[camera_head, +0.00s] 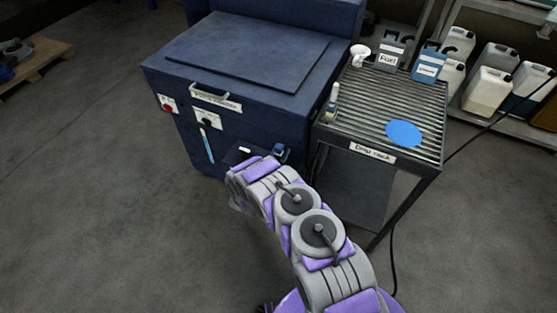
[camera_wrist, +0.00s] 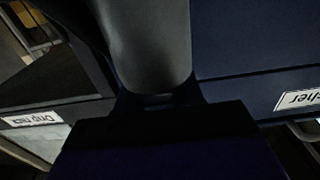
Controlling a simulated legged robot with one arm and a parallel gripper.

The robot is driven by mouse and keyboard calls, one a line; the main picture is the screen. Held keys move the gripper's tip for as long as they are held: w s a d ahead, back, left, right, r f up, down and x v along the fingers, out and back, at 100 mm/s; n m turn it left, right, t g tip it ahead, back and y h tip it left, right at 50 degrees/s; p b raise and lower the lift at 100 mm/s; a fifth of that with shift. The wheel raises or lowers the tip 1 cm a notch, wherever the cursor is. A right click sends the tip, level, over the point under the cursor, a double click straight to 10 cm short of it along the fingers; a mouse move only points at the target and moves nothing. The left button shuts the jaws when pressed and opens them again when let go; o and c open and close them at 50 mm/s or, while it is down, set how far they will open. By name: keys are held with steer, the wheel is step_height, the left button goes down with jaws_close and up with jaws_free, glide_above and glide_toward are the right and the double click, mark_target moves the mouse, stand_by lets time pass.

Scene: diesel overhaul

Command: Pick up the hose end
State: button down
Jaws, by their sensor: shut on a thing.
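My gripper (camera_head: 240,178) is low at the front of the dark blue parts washer (camera_head: 238,72), near its lower right corner. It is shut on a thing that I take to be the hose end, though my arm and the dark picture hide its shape. In the wrist view, a grey rounded part (camera_wrist: 148,45) comes down from the top centre, above a dark block (camera_wrist: 165,150) at the bottom. I cannot tell which of these belongs to the hose end. A small blue fitting (camera_head: 282,152) shows just beyond my gripper.
The drip rack (camera_head: 362,110) stands right of the washer, carrying a blue disc (camera_head: 404,133), labelled containers and a small bottle (camera_head: 333,100). A dark cable (camera_head: 480,135) runs past its right side. Jugs (camera_head: 488,90) stand on a shelf behind. The floor (camera_head: 90,180) at left is clear.

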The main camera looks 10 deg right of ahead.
steer(key=shift+r, duration=0.1)
steer(key=shift+r+p, duration=2.75)
steer(key=shift+r, duration=5.9)
steer(key=shift+r, duration=0.1)
